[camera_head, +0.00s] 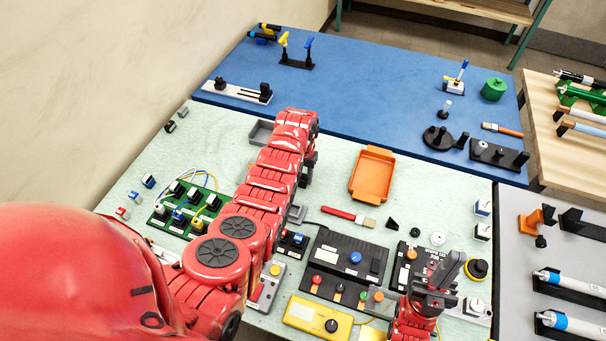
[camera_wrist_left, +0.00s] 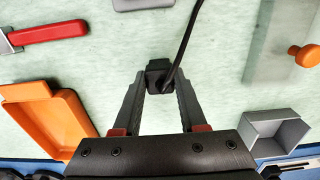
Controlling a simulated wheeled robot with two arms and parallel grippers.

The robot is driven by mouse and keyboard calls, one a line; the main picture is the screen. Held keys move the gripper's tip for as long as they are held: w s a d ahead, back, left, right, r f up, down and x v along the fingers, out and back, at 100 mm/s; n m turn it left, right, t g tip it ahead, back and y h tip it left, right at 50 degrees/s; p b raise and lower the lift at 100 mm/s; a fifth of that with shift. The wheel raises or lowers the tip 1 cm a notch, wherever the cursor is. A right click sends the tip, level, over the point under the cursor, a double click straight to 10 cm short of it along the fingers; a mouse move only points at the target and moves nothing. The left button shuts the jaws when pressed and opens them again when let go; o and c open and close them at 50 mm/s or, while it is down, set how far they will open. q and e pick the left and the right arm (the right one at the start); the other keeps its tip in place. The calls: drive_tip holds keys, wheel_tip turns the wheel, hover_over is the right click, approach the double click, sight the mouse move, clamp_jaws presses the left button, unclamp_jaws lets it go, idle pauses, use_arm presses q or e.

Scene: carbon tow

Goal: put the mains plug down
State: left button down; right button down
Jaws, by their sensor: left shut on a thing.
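The mains plug (camera_wrist_left: 159,73) is a small black block with a black cable running off toward the top of the left wrist view. My left gripper (camera_wrist_left: 160,80) is shut on it, with one finger on each side. I cannot tell whether the plug touches the pale green mat (camera_wrist_left: 90,80) under it. In the head view my left gripper (camera_head: 309,163) is mostly hidden by its own red arm, between the grey tray and the orange tray. My right gripper (camera_head: 445,272) is over the front right of the mat; its finger gap is unclear.
An orange tray (camera_head: 370,177) and a grey tray (camera_wrist_left: 275,132) flank my left gripper. A red-handled brush (camera_head: 345,216), a grey block (camera_head: 296,214) and a dark control box (camera_head: 346,256) lie nearby. The mat around the plug is bare. A blue mat (camera_head: 370,85) lies behind.

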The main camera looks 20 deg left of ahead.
use_arm(q)
drive_tip(key=shift+f, duration=0.15)
drive_tip(key=shift+c, duration=2.3)
unclamp_jaws()
